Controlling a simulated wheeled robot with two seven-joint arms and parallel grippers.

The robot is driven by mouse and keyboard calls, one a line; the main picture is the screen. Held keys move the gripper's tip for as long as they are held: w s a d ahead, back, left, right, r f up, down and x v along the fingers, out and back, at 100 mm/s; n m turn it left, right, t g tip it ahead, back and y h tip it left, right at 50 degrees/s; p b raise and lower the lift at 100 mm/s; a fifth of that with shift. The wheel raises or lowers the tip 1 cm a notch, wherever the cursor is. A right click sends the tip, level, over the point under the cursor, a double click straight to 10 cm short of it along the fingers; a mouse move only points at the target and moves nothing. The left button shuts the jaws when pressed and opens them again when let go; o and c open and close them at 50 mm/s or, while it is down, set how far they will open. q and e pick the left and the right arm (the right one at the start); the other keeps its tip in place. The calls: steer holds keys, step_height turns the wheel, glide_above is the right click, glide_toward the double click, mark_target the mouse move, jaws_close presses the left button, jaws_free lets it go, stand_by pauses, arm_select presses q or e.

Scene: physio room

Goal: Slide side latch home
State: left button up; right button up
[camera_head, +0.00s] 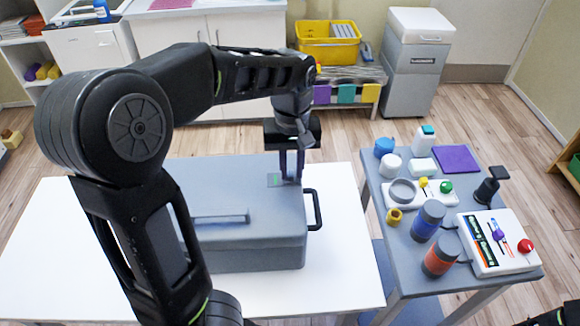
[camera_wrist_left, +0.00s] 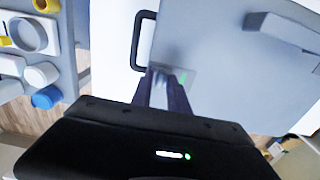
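A grey lidded case (camera_head: 245,250) stands on the white table. It has a black loop handle (camera_head: 314,210) on its right side, also in the left wrist view (camera_wrist_left: 140,42). A small green mark (camera_head: 273,180) is on the lid near the far right corner; it shows in the left wrist view (camera_wrist_left: 183,78). My left gripper (camera_head: 291,178) points down at that corner, beside the mark. Its fingers (camera_wrist_left: 161,92) stand a little apart with something light grey between them. The side latch is mostly hidden by the fingers, and I cannot tell whether they grip it.
The white table (camera_head: 345,265) is clear around the case. A grey side table (camera_head: 415,255) at the right holds blue and orange cylinders, a white device (camera_head: 500,262) and several small containers. A yellow crate (camera_head: 328,50) and a white-grey bin (camera_head: 412,80) stand behind.

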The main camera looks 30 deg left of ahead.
mark_target(292, 173)
arm_select(q)
steer(key=shift+o, duration=1.1)
step_height(292, 173, up, 8)
steer(key=shift+f, duration=0.1)
